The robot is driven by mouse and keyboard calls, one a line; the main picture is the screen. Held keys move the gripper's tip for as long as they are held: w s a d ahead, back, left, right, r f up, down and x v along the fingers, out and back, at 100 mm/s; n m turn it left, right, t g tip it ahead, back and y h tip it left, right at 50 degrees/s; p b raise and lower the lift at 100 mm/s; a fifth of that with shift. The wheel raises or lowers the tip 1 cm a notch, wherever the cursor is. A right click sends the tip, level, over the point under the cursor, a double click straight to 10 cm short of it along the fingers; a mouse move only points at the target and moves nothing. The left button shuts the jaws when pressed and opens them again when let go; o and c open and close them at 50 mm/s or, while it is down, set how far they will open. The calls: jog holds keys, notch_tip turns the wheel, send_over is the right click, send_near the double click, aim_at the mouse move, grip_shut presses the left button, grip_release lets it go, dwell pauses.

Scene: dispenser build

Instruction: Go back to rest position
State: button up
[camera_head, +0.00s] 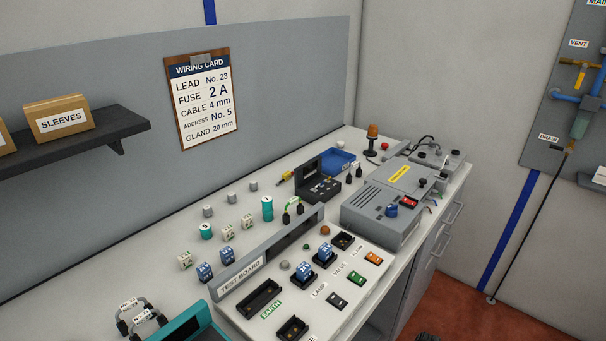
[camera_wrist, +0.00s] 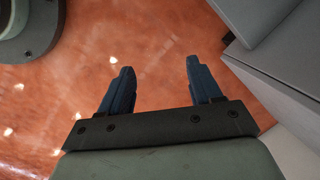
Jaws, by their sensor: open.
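My gripper (camera_wrist: 158,80) shows in the wrist view. Its two dark blue fingers stand well apart with nothing between them. They hang over the reddish-orange floor (camera_wrist: 150,60), clear of any object. In the head view my gripper does not clearly show; only a small dark shape sits at the bottom edge, too little to identify.
Grey cabinet surfaces (camera_wrist: 285,50) stand close on the right in the wrist view. In the head view the bench (camera_head: 120,245) carries a test board (camera_head: 240,270), a grey power unit (camera_head: 385,215), a blue tray (camera_head: 338,161) and several small parts. Open floor (camera_head: 530,305) lies at the right.

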jog(key=s+a+n+g, duration=0.4)
jog(key=s+a+n, duration=0.4)
jog(key=s+a, duration=0.55)
jog(key=s+a+r+n+g+h, duration=0.2)
jog(key=s+a+n+g, duration=0.1)
jog(key=s+a+n, duration=0.5)
jog(key=s, duration=0.3)
jog(key=shift+r+g, duration=0.3)
jog(key=shift+r, duration=0.1)
jog(key=shift+s, duration=0.1)
